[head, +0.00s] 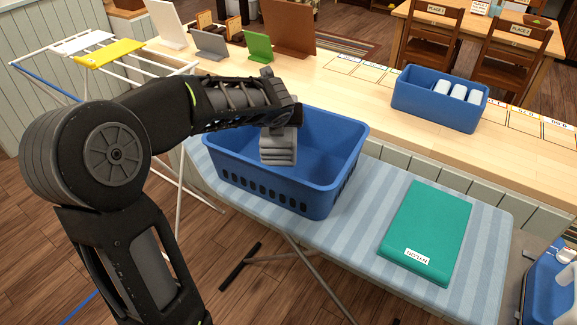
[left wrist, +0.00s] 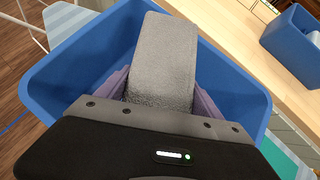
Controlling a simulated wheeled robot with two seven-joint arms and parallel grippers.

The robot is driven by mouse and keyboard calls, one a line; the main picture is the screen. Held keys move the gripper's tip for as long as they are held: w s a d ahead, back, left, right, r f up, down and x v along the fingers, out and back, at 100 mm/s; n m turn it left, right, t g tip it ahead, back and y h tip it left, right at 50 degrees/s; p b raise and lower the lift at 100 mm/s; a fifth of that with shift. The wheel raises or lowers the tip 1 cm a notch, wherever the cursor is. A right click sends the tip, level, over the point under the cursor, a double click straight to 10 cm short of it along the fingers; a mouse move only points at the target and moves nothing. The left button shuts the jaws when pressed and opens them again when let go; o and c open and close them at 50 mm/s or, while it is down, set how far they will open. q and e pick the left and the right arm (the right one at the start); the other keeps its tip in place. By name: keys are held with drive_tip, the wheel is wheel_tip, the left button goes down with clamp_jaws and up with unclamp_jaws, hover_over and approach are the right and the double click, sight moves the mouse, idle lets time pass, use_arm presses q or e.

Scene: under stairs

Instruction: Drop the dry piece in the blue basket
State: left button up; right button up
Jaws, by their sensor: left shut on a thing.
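A grey folded cloth piece (head: 278,150) is held in my left gripper (head: 279,128). It hangs over the opening of the blue basket (head: 335,180), which stands on the striped ironing board. My right gripper is not in view.
A green folded piece labelled NYLON (head: 427,235) lies on the ironing board (head: 365,235) right of the basket. A smaller blue bin (head: 430,110) with white rolls stands on the wooden counter behind. A drying rack with a yellow cloth (head: 109,53) and a white cloth (head: 82,43) stands at left.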

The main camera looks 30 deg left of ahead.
use_arm(q)
drive_tip(key=shift+f, duration=0.1)
drive_tip(key=o, duration=2.1)
drive_tip(key=shift+o, duration=0.2)
drive_tip(key=v, duration=0.8)
drive_tip(key=shift+f, duration=0.15)
